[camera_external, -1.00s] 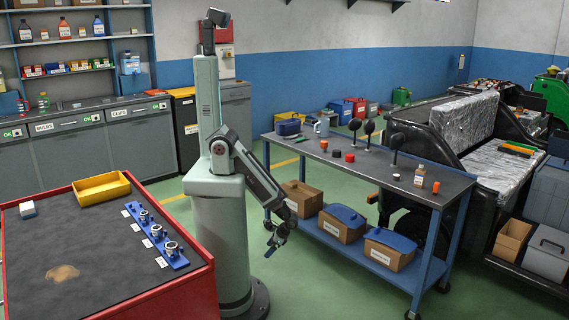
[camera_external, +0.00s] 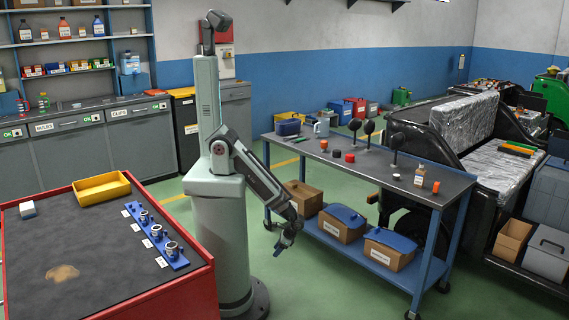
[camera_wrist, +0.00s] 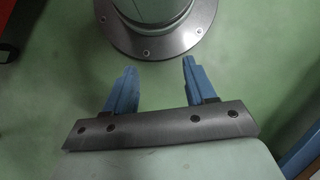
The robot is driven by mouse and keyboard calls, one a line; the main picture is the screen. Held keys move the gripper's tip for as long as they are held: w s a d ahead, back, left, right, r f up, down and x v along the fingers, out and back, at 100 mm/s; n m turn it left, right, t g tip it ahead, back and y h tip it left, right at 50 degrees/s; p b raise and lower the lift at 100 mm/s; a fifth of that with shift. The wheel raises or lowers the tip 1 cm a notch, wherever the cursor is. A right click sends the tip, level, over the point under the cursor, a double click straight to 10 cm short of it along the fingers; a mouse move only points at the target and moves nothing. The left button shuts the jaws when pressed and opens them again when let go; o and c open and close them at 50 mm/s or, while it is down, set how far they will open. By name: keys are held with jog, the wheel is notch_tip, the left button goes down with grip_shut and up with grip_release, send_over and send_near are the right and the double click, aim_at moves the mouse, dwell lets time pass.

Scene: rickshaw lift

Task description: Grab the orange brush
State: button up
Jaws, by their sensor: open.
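My gripper (camera_external: 281,247) hangs low over the green floor, left of the blue workbench. In the wrist view the gripper (camera_wrist: 158,66) has its two blue fingers wide apart with nothing between them; my own base shows beyond them. I cannot clearly make out an orange brush.
The blue workbench (camera_external: 452,191) also holds black round-headed items, a bottle (camera_external: 419,175) and a mug. Boxes sit on its lower shelf (camera_external: 375,262). A red cart (camera_external: 190,290) with a yellow tray (camera_external: 101,188) stands at left. Open floor lies between cart and bench.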

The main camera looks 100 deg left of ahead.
jog(key=w+n+t+y, duration=0.1)
jog(key=w+t, duration=0.1)
jog(key=w, duration=1.5)
jog(key=w+d+r+n+t, duration=0.15)
jog(key=w+r, duration=0.25)
jog(key=w, duration=0.7)
jog(key=w+d+r+n+t+y, duration=0.1)
jog(key=w+d+r+t, duration=0.2)
jog(key=w, duration=0.8)
jog(key=w+d+r+n, duration=0.1)
jog(key=w+d+r, duration=0.3)
jog(key=w, duration=0.7)
jog(key=w+d+r+n+t+y, duration=0.15)
jog(key=w+d+r, duration=0.35)
jog(key=w+r, duration=0.95)
jog(key=w+d+r+n+t+h, duration=0.1)
jog(key=w+d+r+n+t, duration=0.25)
jog(key=w+r, duration=1.1)
jog(key=n+g+h, duration=0.2)
jog(key=g, duration=0.2)
send_near(437, 183)
jog(key=shift+m+y, duration=0.25)
jog(key=shift+y, duration=0.1)
jog(key=f, duration=0.4)
jog(key=w+f, duration=0.1)
jog(key=f, duration=0.3)
jog(key=a+f, duration=0.1)
jog(key=f, duration=0.3)
jog(key=shift+w+a, duration=0.1)
jog(key=shift+w, duration=0.05)
